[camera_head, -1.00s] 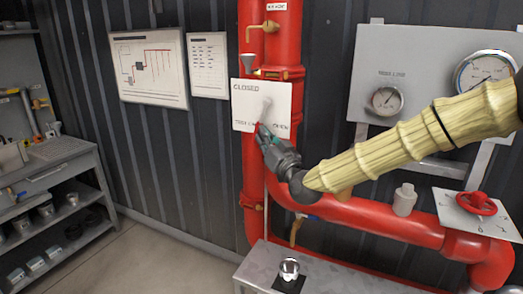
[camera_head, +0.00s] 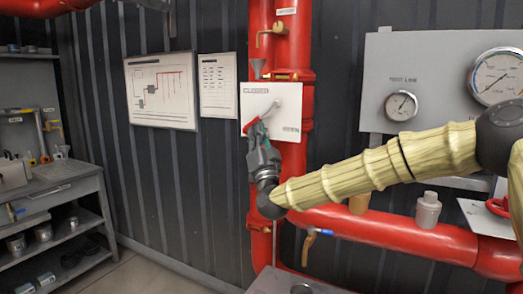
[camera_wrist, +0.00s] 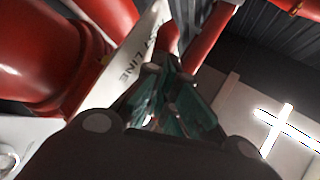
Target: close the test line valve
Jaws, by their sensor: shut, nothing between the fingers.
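The test line valve's plate (camera_head: 287,92) is white and fixed to the red vertical pipe. It reads CLOSED at the upper left and, at the lower right, what looks like OPEN. A light grey lever (camera_head: 265,112) slants from the plate's middle down to the left, with a red tip. My gripper (camera_head: 257,128) is shut and empty, pointing up just below the lever's tip. I cannot tell whether it touches it. In the wrist view the teal fingers (camera_wrist: 168,105) are close together beside the plate's edge with TEST LINE lettering (camera_wrist: 135,58). The lever is not clear there.
A red horizontal pipe (camera_head: 390,226) runs below my arm. A gauge panel (camera_head: 432,75) is on the right wall. A small brass tap (camera_head: 271,30) sits above the plate. A grey workbench (camera_head: 60,190) stands at left. Floor between is clear.

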